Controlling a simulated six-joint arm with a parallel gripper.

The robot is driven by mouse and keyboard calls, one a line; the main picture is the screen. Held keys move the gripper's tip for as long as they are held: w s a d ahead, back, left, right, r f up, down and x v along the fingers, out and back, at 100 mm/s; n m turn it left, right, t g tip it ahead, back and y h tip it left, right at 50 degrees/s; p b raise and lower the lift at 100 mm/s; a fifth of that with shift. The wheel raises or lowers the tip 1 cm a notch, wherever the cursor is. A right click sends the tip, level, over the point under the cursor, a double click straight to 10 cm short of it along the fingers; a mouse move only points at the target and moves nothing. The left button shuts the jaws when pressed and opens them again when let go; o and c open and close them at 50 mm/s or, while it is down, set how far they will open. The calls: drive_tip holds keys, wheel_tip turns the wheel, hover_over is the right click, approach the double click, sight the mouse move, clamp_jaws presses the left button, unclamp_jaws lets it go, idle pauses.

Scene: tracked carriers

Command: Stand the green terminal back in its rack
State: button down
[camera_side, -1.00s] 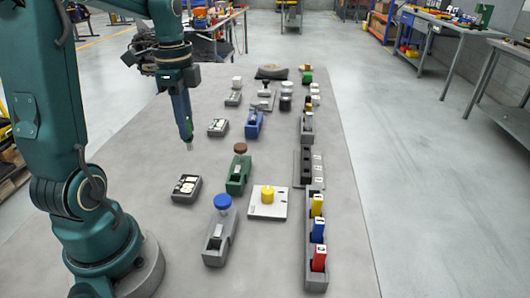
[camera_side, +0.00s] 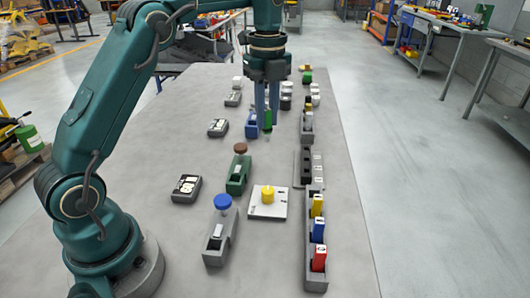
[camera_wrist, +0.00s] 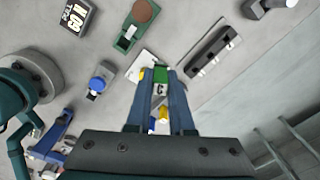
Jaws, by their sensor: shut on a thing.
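My gripper (camera_side: 268,117) is shut on the green terminal (camera_side: 267,121) and holds it in the air above the middle of the table. In the wrist view the green terminal (camera_wrist: 160,76) shows between the two blue fingers, with a letter C on its pale label. A long grey rack (camera_side: 310,276) stands upright terminals at the near right: yellow (camera_side: 318,206), blue (camera_side: 318,230) and red (camera_side: 319,257). A slot at its far end looks empty. My gripper is beyond and left of this rack, apart from it.
A dark-slotted grey rack (camera_side: 298,168) lies beyond the terminal rack. A white plate with a yellow knob (camera_side: 267,194), a green brown-knobbed device (camera_side: 236,178) and a blue-knobbed device (camera_side: 216,244) stand to its left. Bare table lies along the right edge.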

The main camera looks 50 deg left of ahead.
drive_tip(key=w+d+f+m, duration=0.1)
drive_tip(key=d+f+m, duration=0.2)
drive_tip(key=d, duration=0.3)
drive_tip(key=w+d+f+m, duration=0.2)
drive_tip(key=d+f+m, duration=0.1)
drive_tip(key=d, duration=0.3)
drive_tip(key=shift+d+f+m, duration=0.2)
drive_tip(key=shift+f+m, duration=0.05)
drive_tip(key=shift+m, duration=0.05)
drive_tip(key=shift+f, duration=2.15)
idle(2.3)
drive_tip(key=shift+c, duration=1.2)
unclamp_jaws()
wheel_tip(320, 180, up, 7)
idle(0.5)
